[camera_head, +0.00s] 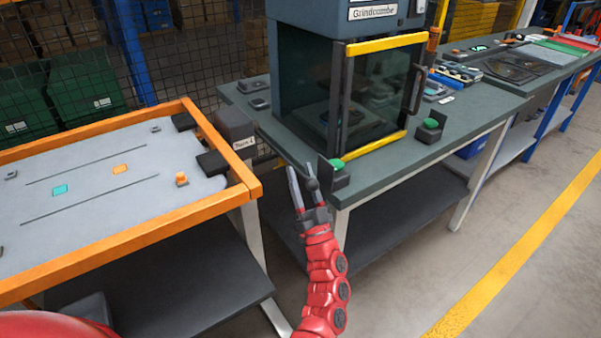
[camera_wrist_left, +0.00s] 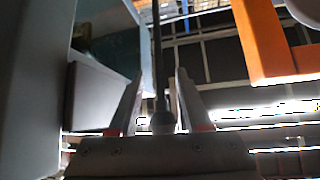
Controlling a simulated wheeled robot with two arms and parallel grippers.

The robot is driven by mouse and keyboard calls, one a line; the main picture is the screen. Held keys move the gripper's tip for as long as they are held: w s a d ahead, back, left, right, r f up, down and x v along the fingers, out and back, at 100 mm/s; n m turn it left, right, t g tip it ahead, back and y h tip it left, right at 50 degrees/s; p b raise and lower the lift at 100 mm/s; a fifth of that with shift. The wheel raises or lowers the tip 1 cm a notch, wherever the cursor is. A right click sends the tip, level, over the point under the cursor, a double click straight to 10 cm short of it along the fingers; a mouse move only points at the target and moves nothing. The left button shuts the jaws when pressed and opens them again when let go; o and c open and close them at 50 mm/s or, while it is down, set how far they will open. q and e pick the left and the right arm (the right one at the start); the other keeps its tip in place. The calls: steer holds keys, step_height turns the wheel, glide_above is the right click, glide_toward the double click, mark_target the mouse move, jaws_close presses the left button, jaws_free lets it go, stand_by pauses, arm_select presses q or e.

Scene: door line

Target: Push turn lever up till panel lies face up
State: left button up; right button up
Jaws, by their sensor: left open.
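The panel (camera_head: 95,185) is a light grey board in an orange frame (camera_head: 130,236) at the left of the head view. Its visible side bears dark lines, a teal block and orange pieces; I cannot tell its exact tilt. My left gripper (camera_head: 299,174) is open, between the frame and the green-topped bench. A dark round knob (camera_head: 312,184), apparently the turn lever's end, is at its fingers. In the left wrist view, a thin rod (camera_wrist_left: 158,60) ends in this knob (camera_wrist_left: 163,122) between the open fingers (camera_wrist_left: 155,100). Contact is unclear. My right gripper is out of view.
A grey labelled box (camera_head: 236,128) sits at the frame's right corner. The bench (camera_head: 395,155) carries a glass-fronted machine (camera_head: 385,95) and green buttons (camera_head: 433,123), close beside my left gripper. Open floor (camera_head: 420,260) lies to the right.

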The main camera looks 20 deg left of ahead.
arm_select(q)
steer(key=shift+w+a+r, duration=0.2)
steer(key=shift+r, duration=0.05)
jaws_close()
stand_by(1.4)
